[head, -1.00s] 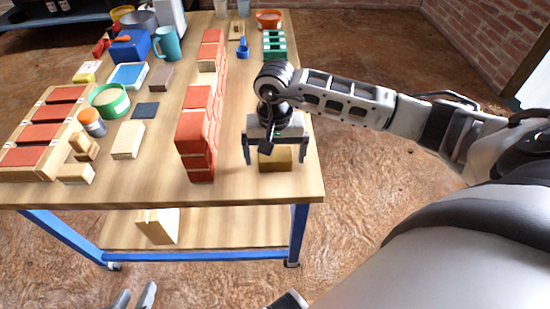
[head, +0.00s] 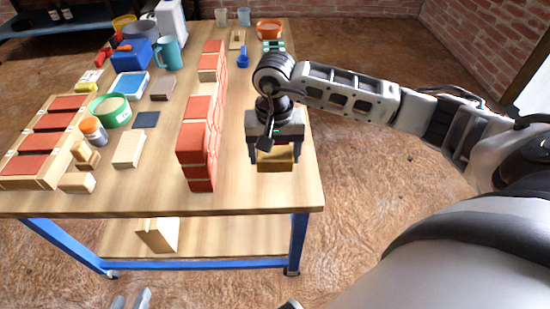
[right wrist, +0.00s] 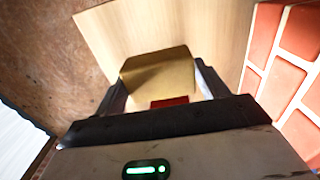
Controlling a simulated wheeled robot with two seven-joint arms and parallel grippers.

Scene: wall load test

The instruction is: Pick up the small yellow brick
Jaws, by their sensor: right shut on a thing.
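The small yellow brick (head: 274,163) is at the right front part of the wooden table. My right gripper (head: 275,154) is shut on it from above, one finger on each side. The right wrist view shows the brick (right wrist: 158,72) between the fingers, with a small dark red patch at its near edge. The brick appears slightly above the tabletop, but the gap is hard to judge. My left gripper (head: 131,300) shows only its fingertips at the bottom edge of the head view, apart and empty.
A wall of red bricks (head: 197,150) stands just left of my right gripper. The wooden table (head: 240,197) ends close in front and to the right. Pale blocks (head: 128,150) and a brick tray fill the left.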

